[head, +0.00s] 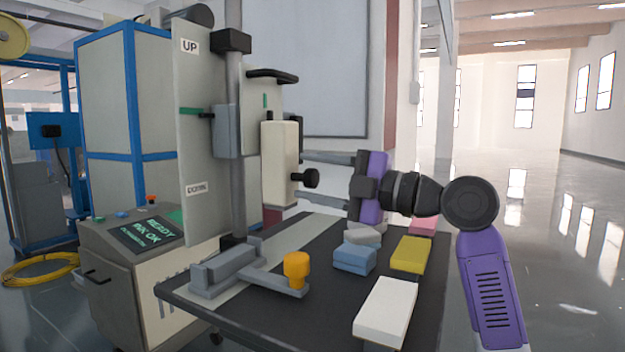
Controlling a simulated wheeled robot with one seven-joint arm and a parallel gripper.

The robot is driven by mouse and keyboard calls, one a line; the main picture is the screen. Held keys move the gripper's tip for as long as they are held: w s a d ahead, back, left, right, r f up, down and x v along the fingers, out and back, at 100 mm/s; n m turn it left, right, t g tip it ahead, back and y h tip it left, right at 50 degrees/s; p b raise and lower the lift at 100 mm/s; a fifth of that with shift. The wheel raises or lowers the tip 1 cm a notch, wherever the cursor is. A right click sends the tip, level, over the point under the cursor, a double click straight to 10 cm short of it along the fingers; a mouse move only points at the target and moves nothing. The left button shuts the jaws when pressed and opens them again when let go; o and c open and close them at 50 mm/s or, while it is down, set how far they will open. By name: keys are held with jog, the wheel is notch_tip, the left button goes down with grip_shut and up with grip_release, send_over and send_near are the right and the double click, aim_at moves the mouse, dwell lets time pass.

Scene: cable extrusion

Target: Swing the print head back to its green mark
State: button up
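The print head is a cream upright block (280,165) on the grey carriage (227,131) of a vertical column. A black knob (312,178) sticks out from its right side. A small green mark (265,101) shows on the pale plate just above the head. A short dark pin (270,116) on the head's top stands slightly right of the mark in this view. My gripper (304,173), purple and black at its body, points left with its two long grey fingers apart. The fingertips are around the knob's height; I cannot tell whether they touch it or the head.
A dark table (330,328) below carries a grey clamp (225,268) with an orange knob (296,266) and several coloured blocks. A black handle (272,75) tops the plate. A green line (193,111) marks the UP/DOWN panel (193,150). Open floor lies right.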

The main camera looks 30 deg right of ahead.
jog(key=shift+f, duration=0.1)
jog(key=p+v, duration=0.1)
jog(key=v, duration=0.6)
jog(key=shift+s+d+p, duration=0.2)
jog(key=shift+s+p, duration=0.1)
jog(key=shift+p, duration=0.05)
dwell(0.3)
